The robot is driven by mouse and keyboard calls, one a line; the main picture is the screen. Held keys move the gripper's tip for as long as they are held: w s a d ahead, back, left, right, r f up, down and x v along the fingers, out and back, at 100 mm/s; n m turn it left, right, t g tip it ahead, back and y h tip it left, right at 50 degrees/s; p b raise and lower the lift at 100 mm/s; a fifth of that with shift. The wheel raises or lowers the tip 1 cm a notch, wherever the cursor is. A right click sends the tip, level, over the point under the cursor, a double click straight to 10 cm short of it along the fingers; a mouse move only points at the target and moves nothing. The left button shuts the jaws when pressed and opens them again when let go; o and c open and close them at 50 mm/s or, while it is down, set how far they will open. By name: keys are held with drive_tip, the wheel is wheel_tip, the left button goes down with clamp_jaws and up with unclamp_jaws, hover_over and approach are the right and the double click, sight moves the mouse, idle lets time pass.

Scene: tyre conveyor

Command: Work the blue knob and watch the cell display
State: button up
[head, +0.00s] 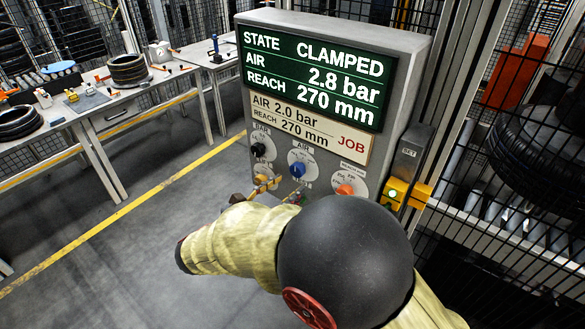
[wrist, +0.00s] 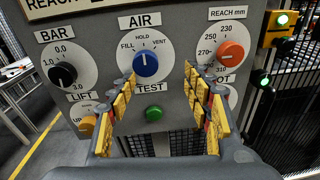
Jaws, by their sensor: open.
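The blue knob (head: 297,169) sits on a white dial marked AIR on the grey panel. In the wrist view the blue knob (wrist: 146,66) is ringed by FILL, HOLD and VENT; its pointer seems to be up near HOLD. The cell display (head: 313,77) reads STATE CLAMPED, AIR 2.8 bar, REACH 270 mm. The job plate (head: 309,128) below reads AIR 2.0 bar, REACH 270 mm. My gripper (wrist: 160,82) is open and empty, its yellow-padded fingers to either side and slightly below the blue knob. I cannot tell any contact.
A black BAR knob (wrist: 63,75) is left and an orange REACH knob (wrist: 231,52) right, close to my right finger. A green TEST button (wrist: 153,113) and an orange LIFT knob (wrist: 88,124) lie below. A yellow box (head: 396,194) shows a green light.

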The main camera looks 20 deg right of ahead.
sight(295, 171)
drive_tip(key=shift+n+t, duration=0.7)
drive_tip(key=w+d+b, duration=0.1)
drive_tip(key=w+d, duration=0.3)
drive_tip(key=w, duration=0.1)
drive_tip(key=shift+w+d+r+b, duration=0.1)
drive_tip(key=shift+w+d+b, duration=0.05)
drive_tip(key=shift+w+b, duration=0.2)
drive_tip(key=shift+s, duration=0.1)
drive_tip(key=shift+c, duration=0.7)
drive_tip(key=c, duration=1)
